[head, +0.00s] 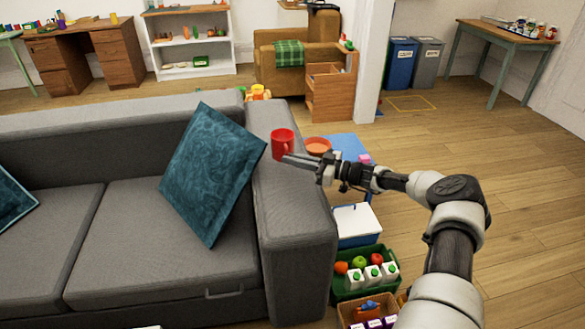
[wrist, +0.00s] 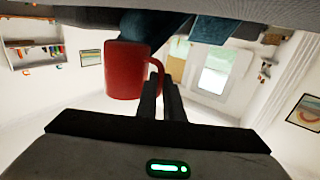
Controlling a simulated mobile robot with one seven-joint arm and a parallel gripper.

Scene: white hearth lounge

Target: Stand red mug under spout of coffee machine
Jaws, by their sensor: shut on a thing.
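The red mug (head: 282,144) is upright at the right arm of the grey sofa in the head view. I cannot tell whether it touches the armrest or hangs just above it. My gripper (head: 292,159) reaches in from the right and is shut on the mug's handle. In the wrist view the red mug (wrist: 126,70) appears left of centre, and the fingers of my gripper (wrist: 162,92) close at its handle. No coffee machine or spout shows in either view.
The grey sofa (head: 130,235) with a teal cushion (head: 211,172) fills the left. Beside its arm are an orange bowl (head: 317,146), a white-topped box (head: 356,221) and a green crate (head: 349,290) of cartons and fruit. Wooden floor (head: 520,190) is clear at right.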

